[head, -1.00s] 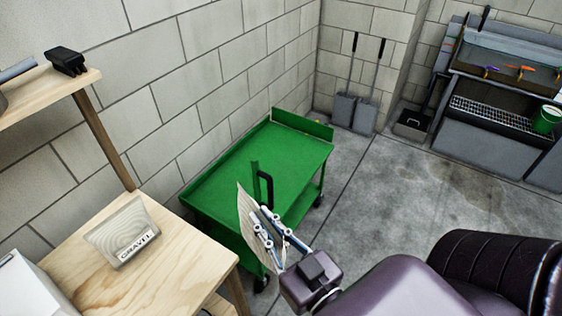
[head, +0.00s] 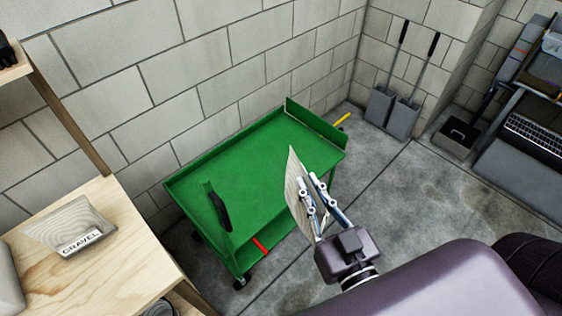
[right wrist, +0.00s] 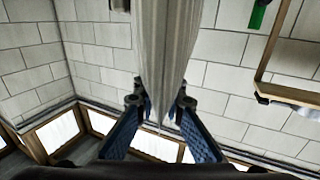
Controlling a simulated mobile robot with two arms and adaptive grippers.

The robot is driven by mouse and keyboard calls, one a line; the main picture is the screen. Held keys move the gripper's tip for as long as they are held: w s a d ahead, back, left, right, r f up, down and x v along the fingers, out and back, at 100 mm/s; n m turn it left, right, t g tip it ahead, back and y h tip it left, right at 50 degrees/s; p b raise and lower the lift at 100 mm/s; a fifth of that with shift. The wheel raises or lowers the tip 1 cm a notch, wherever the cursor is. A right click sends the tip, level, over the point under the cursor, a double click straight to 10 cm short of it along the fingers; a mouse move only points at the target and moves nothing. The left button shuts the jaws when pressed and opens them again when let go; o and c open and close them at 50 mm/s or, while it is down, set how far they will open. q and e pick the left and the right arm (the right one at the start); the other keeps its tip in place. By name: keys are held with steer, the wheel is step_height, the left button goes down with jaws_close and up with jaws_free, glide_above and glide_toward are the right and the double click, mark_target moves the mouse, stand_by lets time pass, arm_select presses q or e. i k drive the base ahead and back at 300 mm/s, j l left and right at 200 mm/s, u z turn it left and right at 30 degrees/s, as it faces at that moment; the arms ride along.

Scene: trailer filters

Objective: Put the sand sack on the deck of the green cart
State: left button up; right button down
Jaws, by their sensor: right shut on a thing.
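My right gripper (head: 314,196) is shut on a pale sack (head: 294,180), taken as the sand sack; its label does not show. The sack is held on edge, overlapping the near right side of the green cart (head: 192,178) in the head view. Whether it is over the deck or just beside it, I cannot tell. The cart's green deck (head: 250,165) looks bare. In the right wrist view the sack (right wrist: 166,50) rises between the two blue fingers (right wrist: 160,112). My left gripper is not in view.
A sack labelled GRAVEL (head: 72,235) sits on the wooden table (head: 120,245) at the left. The cart has a black handle (head: 221,211) at its near left end and stands by the block wall. Concrete floor is clear right of the cart.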

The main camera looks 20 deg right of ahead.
mark_target(281, 149)
steer(key=i+l, duration=0.1)
steer(key=l, duration=0.9)
steer(key=i+l, duration=0.15)
steer(key=l, duration=0.35)
steer(key=l+u, duration=0.65)
steer(key=u, duration=0.55)
